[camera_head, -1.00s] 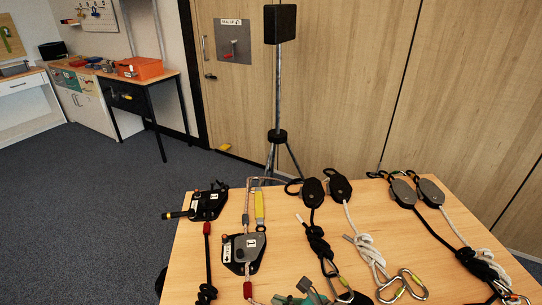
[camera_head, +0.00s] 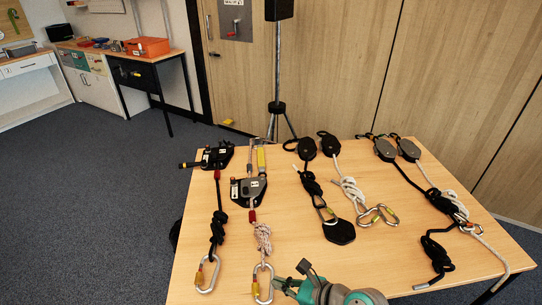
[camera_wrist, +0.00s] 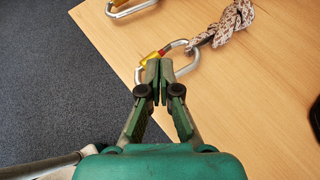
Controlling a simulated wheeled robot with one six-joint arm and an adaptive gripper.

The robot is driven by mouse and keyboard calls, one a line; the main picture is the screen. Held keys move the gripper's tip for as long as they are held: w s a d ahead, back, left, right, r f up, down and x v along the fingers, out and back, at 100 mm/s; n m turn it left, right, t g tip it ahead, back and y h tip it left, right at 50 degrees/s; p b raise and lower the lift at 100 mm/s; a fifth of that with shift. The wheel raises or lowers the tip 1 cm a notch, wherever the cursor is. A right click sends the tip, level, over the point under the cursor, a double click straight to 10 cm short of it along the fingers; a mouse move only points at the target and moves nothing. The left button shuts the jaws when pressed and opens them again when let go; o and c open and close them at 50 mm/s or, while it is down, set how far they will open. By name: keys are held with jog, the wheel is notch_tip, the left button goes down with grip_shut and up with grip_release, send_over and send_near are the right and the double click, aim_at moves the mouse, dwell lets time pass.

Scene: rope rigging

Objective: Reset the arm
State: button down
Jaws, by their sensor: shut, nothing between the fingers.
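My green gripper (camera_head: 280,284) is at the near edge of the table in the head view. In the wrist view my gripper (camera_wrist: 158,70) has its two fingertips together with nothing between them. A silver carabiner with a yellow and red gate (camera_wrist: 184,66) lies right beyond the fingertips there; I cannot tell whether they touch it. In the head view this looks like the carabiner (camera_head: 262,284) on the speckled rope, left of my gripper. Part of my arm shows at the bottom of the head view.
The wooden table (camera_head: 300,235) holds several ropes, pulleys and carabiners, two black rope devices (camera_head: 248,190) and a black flat piece (camera_head: 339,231). A second carabiner (camera_head: 207,274) lies at the left. A tripod stand (camera_head: 278,110) is behind. Grey floor (camera_head: 90,200) at left is clear.

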jog(key=shift+s+d+f+t, duration=0.15)
jog(key=shift+s+d+f, duration=0.1)
jog(key=shift+f, duration=0.15)
jog(key=shift+s+d+f+t, duration=0.15)
jog(key=shift+s+f, duration=0.05)
jog(key=shift+f, duration=0.15)
jog(key=s+d+f+n+t+h, duration=0.25)
jog(key=s+d+n, duration=0.25)
jog(key=s, duration=0.3)
jog(key=s+d+f+n+t+h, duration=0.2)
jog(key=s+d+f+n+h, duration=0.25)
jog(key=s, duration=0.35)
jog(key=s+d+r+n+t+h, duration=0.1)
jog(key=s+d+r+n, duration=0.1)
jog(key=s+r+n, duration=0.4)
jog(key=s+d+r+n+t+h, duration=0.2)
jog(key=s+r+n, duration=0.4)
jog(key=s+n, duration=0.3)
jog(key=s+d, duration=0.1)
jog(key=s, duration=0.1)
jog(key=shift+s+d+r, duration=0.25)
jog(key=shift+s+r, duration=0.1)
